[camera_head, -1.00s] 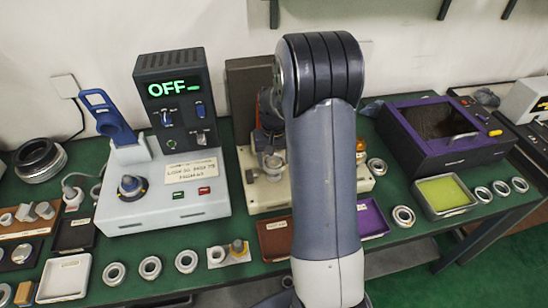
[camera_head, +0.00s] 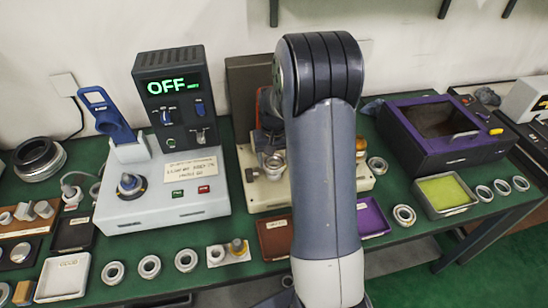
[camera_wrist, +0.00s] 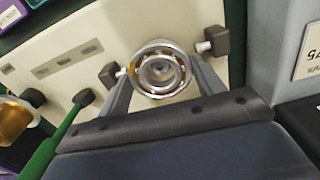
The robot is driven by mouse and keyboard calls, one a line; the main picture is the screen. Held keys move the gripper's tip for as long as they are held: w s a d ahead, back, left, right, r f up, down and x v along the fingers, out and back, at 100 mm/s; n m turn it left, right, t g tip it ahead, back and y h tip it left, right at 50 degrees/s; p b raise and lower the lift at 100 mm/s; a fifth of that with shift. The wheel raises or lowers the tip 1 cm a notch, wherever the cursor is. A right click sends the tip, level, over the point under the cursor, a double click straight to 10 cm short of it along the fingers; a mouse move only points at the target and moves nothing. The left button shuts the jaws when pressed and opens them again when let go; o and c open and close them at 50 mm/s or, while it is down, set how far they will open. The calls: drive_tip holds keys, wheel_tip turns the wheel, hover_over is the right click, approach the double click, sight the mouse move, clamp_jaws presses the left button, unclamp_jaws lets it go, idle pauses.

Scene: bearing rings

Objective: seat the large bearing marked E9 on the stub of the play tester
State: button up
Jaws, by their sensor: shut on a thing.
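A bearing (camera_wrist: 183,74) with bright metal rings and brass-coloured parts between them shows in the wrist view. My gripper (camera_wrist: 160,72) is shut on it, one grey finger on each side. The bearing is over the cream plate of the play tester (camera_wrist: 75,28). A round metal end shows inside its bore; I cannot tell how far down the bearing sits on it. No E9 mark is legible. In the head view my arm hides the gripper and part of the cream tester (camera_head: 262,197); a silver round part (camera_head: 272,163) shows at the arm's left edge.
Dark blocks (camera_wrist: 216,41) flank the bearing, and a green lever (camera_wrist: 68,126) lies at left in the wrist view. A grey machine (camera_head: 165,205) reading OFF stands left of the tester. A purple-rimmed box (camera_head: 450,150) stands right. Loose rings (camera_head: 150,266) line the front edge.

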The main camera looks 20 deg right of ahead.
sight(274, 165)
drive_tip(key=shift+f+b, duration=1.05)
drive_tip(key=shift+f, duration=0.45)
drive_tip(key=o, duration=1.3)
drive_tip(key=shift+r, duration=0.1)
